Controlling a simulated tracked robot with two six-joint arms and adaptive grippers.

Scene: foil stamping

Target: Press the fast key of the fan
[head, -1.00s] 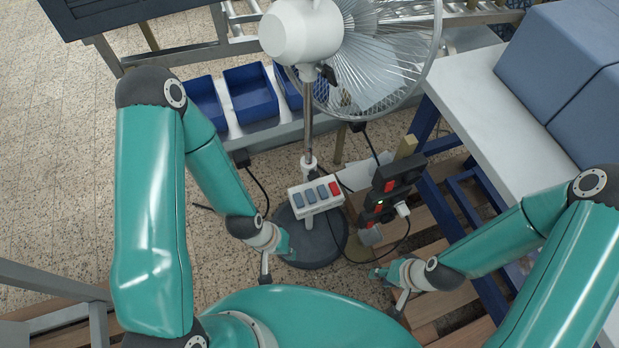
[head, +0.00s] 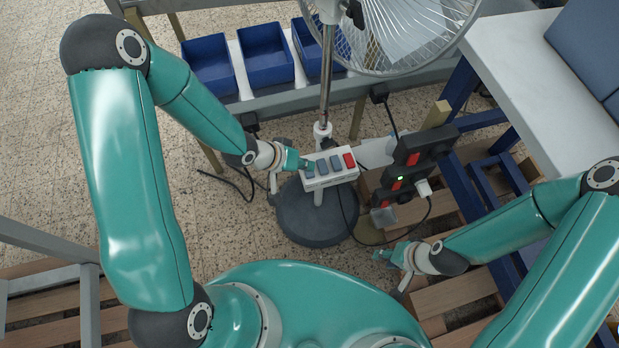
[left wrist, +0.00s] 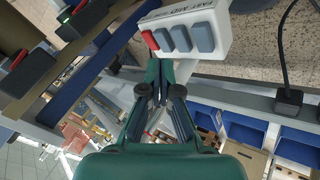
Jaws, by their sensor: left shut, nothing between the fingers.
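The fan's white key box (head: 333,182) is on the pole above the round dark base. It has a red key (head: 349,160) at its right end and blue-grey keys (head: 335,164) beside it. In the left wrist view the box (left wrist: 226,40) is at the top, with its red key (left wrist: 150,40) at left; its printed lettering is hard to read. My left gripper (head: 304,164) is shut and empty, its tip at the box's left end by the leftmost key. I cannot tell whether it touches. My right gripper (head: 385,254) hangs lower right, away from the box; its jaw state is unclear.
The fan's wire cage (head: 400,40) rises behind the box. A dark power strip (head: 410,160) with a plugged-in cord stands right of it. Blue bins (head: 265,52) line a rack behind. A white table (head: 530,85) is at right. Open floor lies at left.

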